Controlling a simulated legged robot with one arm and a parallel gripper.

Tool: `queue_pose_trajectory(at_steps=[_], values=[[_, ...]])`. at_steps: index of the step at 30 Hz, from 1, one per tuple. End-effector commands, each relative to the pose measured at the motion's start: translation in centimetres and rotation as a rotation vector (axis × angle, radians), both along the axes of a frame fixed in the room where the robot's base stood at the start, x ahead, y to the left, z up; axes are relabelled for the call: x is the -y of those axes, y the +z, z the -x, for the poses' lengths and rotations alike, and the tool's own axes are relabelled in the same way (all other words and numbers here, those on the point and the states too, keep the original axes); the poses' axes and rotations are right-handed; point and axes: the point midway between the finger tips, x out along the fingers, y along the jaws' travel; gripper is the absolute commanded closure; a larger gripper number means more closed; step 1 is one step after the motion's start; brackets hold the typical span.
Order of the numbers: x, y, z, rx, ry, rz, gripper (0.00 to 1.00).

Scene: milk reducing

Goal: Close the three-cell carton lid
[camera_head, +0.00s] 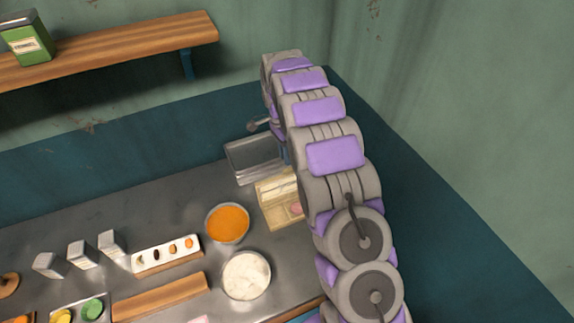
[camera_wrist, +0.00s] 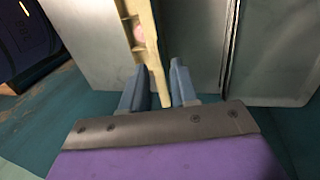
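The cream three-cell carton (camera_head: 268,207) stands on the grey counter, partly hidden behind my arm in the head view. Its upper panel looks raised at the back, but I cannot tell the lid's exact angle. A pinkish item shows in one cell. In the wrist view the carton (camera_wrist: 151,50) appears as a narrow cream strip with cells on its left side. My gripper (camera_wrist: 160,82) is open, with its two blue-grey fingers on either side of the strip's near end. Gaps show beside the strip; contact is not clear. The fingers are hidden in the head view.
A grey metal tray (camera_head: 240,165) stands directly behind the carton. A bowl of orange food (camera_head: 228,223) and a bowl of white food (camera_head: 246,275) are to its left and front. A white egg holder (camera_head: 150,262) lies farther left. A wall shelf (camera_head: 120,45) is above.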

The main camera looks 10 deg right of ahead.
Motion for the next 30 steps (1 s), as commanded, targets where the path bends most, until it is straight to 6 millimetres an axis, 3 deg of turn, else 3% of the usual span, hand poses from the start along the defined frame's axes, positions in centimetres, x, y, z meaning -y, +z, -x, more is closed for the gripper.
queue_pose_trajectory(at_steps=[3,7,20,28,30], values=[[0.1,-2.0,0.5,-0.003,0.0,0.0,0.71],[0.1,-3.2,0.8,-0.002,0.0,0.0,0.71],[0.2,-3.9,0.9,0.002,0.0,0.0,0.72],[0.2,-3.9,1.0,0.001,0.0,0.0,0.98],[0.2,-3.9,0.9,0.001,0.0,0.0,1.0]])
